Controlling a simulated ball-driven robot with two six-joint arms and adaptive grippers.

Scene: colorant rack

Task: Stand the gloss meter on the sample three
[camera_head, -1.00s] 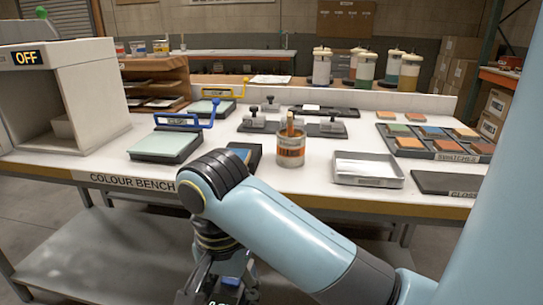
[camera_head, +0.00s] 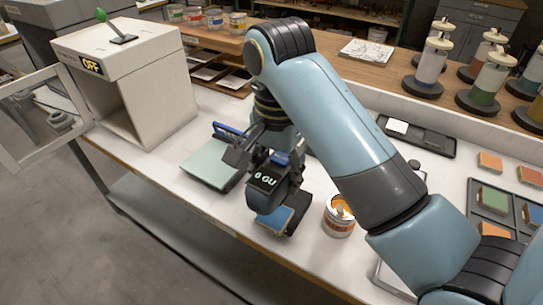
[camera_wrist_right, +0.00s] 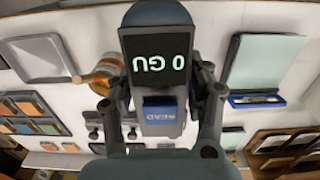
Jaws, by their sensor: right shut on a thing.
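My right gripper (camera_head: 268,158) is shut on the gloss meter (camera_head: 265,196), a dark rounded block whose display reads "0 GU". In the right wrist view the meter (camera_wrist_right: 160,60) sits between the fingers, with a blue READ button facing the camera. A blue-topped panel with a dark edge (camera_head: 273,221) lies on the bench under and just in front of the meter. The meter hides part of it. I cannot tell whether they touch, and I read no number marking it as sample three. My left gripper is not in view.
A paint can (camera_head: 339,222) stands close right of the panel. A pale green plate with a blue bar (camera_head: 210,164) lies to the left. The light booth (camera_head: 130,75), reading "OFF", stands farther left. Swatch tiles (camera_head: 492,200) are at right. The bench's front edge is near.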

